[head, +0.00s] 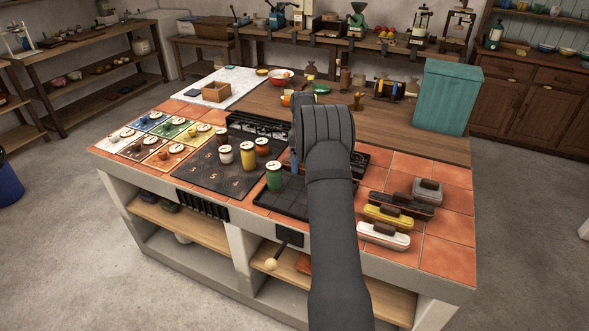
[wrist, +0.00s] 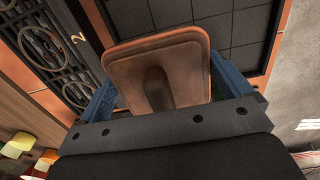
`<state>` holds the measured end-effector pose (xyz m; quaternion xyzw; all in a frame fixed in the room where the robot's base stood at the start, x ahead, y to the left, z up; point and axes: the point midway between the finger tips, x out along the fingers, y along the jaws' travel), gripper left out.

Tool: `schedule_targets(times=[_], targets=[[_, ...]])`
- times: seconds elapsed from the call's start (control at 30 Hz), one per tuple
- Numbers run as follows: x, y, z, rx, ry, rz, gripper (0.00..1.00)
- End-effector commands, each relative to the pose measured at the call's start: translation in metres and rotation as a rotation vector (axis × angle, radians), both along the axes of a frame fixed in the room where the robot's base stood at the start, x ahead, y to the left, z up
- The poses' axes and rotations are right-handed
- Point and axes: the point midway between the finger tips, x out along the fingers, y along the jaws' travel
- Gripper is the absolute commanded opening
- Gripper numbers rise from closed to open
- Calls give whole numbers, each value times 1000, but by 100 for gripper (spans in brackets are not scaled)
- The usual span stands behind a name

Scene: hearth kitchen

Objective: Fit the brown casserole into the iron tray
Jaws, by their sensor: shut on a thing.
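The brown casserole (wrist: 190,55) is a rounded rectangular block with a darker raised handle, seen in the wrist view between the blue fingers of my gripper (wrist: 165,82). The gripper is shut on it. In the head view my arm hides the casserole, and only a bit of a blue finger shows. The iron tray (head: 277,203) appears as a black gridded surface set among orange tiles, partly hidden by my arm. In the wrist view the tray (wrist: 243,35) lies beyond the casserole. I cannot tell the gap between them.
Several other canisters stand on a dark plate (head: 205,176) farther left. Grey, black, yellow and white casseroles (head: 383,237) lie on the orange tiles at right. A teal box (head: 446,97) stands at the back right.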

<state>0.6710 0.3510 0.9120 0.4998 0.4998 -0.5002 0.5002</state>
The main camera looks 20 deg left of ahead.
Motion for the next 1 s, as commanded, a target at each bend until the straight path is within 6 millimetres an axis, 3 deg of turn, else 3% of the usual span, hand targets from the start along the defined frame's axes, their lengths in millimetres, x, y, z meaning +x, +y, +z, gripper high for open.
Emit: schedule_targets(times=[0.1, 0.23, 0.37, 0.6, 0.97, 1.0], targets=[[1, 19, -11, 1, -2, 1, 58], [2, 27, -15, 1, -3, 0, 58], [1, 28, -23, 0, 0, -1, 58], [1, 28, -55, 0, -1, -1, 58], [1, 28, -59, 1, -2, -1, 58], [1, 27, -60, 0, 0, -1, 97]])
